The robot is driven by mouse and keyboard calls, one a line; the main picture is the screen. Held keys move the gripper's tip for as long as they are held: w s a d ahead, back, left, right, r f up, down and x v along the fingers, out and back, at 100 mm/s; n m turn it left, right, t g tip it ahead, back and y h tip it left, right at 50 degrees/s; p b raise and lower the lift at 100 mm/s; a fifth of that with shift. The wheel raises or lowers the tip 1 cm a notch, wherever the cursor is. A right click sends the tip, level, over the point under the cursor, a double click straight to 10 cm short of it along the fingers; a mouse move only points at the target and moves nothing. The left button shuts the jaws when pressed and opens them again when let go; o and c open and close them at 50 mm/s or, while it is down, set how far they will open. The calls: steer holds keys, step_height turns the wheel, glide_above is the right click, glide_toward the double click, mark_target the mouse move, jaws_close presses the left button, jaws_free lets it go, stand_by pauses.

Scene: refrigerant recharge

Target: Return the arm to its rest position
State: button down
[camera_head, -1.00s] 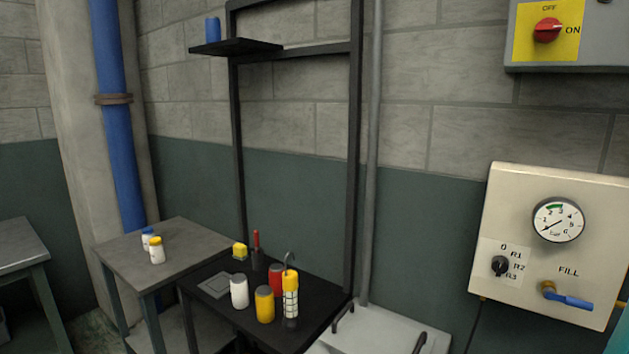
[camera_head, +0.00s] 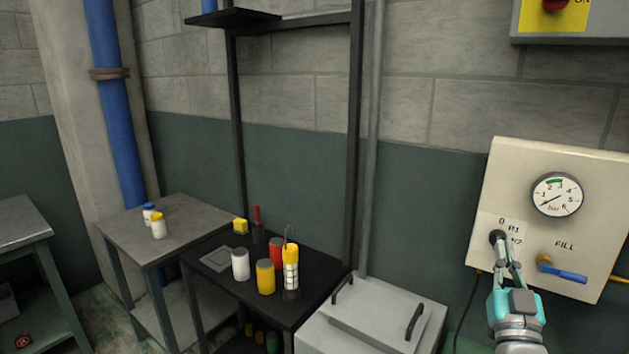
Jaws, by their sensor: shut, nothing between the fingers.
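My gripper (camera_head: 502,243) is at the right, in front of the cream control panel (camera_head: 504,183). Its fingers are closed with nothing between them. The fingertips overlap the black selector knob (camera_head: 496,236); I cannot tell whether they touch it. The knob is partly hidden, with the R3 mark covered by my gripper. The blue FILL lever (camera_head: 567,275) lies to the right of my gripper.
A black table (camera_head: 224,290) carries several canisters and a yellow lamp (camera_head: 291,268). A white chest (camera_head: 372,326) with two handles stands left of my gripper. A grey pipe (camera_head: 371,150) runs up the wall. Open air lies between my gripper and the table.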

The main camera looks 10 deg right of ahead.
steer(key=s+a+f+n+g+y, duration=0.1)
steer(key=s+a+f+y, duration=0.1)
steer(key=s+a+f, duration=0.35)
steer(key=s+a+f+n+y, duration=0.1)
steer(key=s+a+f+y, duration=0.1)
steer(key=a+f, duration=0.6)
steer(key=s+a+f+n+g+y, duration=0.1)
steer(key=s+a+f+y, duration=0.25)
steer(key=f, duration=0.65)
steer(key=s+a+f+g+y, duration=0.1)
steer(key=s+a+f, duration=0.1)
steer(key=s, duration=0.6)
steer(key=s+a+f+n+g+y, duration=0.1)
steer(key=s+a+f, duration=0.2)
steer(key=s, duration=0.6)
steer(key=s+a+f+n+g+y, duration=0.1)
steer(key=s+a+f+g+y, duration=0.1)
steer(key=s, duration=0.7)
steer(key=a+f, duration=0.1)
steer(key=a, duration=0.1)
steer(key=shift+a+f, duration=0.15)
steer(key=shift+a, duration=0.15)
